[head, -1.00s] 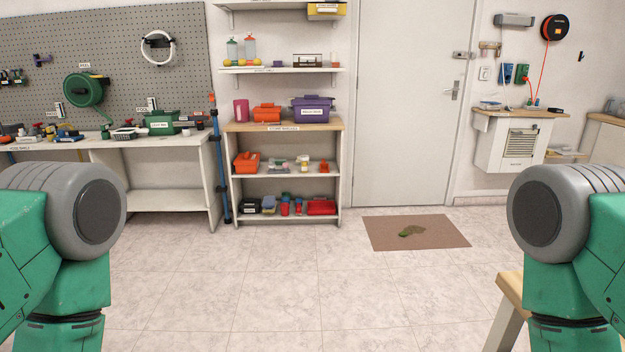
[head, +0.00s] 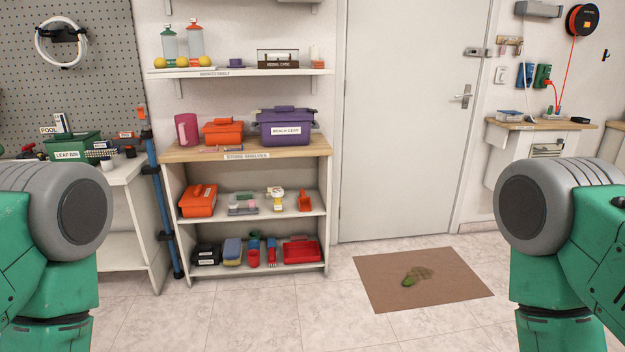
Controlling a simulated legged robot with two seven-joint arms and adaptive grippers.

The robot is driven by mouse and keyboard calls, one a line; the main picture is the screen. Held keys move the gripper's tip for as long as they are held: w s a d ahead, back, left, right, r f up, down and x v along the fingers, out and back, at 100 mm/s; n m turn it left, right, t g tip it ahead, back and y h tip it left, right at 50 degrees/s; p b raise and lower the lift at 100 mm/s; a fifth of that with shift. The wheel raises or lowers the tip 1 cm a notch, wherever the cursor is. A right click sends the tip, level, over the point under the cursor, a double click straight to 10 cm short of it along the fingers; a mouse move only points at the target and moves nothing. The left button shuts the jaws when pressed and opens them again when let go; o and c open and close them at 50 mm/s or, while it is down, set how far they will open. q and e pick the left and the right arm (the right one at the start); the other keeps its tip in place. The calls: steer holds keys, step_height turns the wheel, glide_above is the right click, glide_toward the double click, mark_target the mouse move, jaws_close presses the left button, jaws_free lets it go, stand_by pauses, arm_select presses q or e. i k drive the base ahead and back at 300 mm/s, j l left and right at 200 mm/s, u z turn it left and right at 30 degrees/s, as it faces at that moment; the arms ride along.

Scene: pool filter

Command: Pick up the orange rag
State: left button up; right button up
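I cannot make out an orange rag for certain. Several orange things are on the wooden-topped shelf unit (head: 245,149). An orange toolbox (head: 222,131) stands on its top, and an orange box (head: 198,200) lies at the left of the middle shelf. A small orange item (head: 305,201) is at the right of that shelf; its kind is unclear. Upper parts of both my arms show at the left and right edges. Neither gripper is in view.
A purple beach case (head: 286,128) stands on the unit's top. A brown mat (head: 424,280) with a green and brown patch lies before the white door (head: 408,120). A blue pole (head: 163,200) leans left of the unit. The tiled floor ahead is clear.

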mark_target(315, 64)
steer(key=i+l+z, duration=0.1)
steer(key=i+z, duration=0.15)
steer(key=i, duration=0.4)
steer(key=i+z, duration=0.3)
steer(key=i, duration=0.3)
steer(key=i+j+z, duration=0.25)
steer(key=i, duration=0.4)
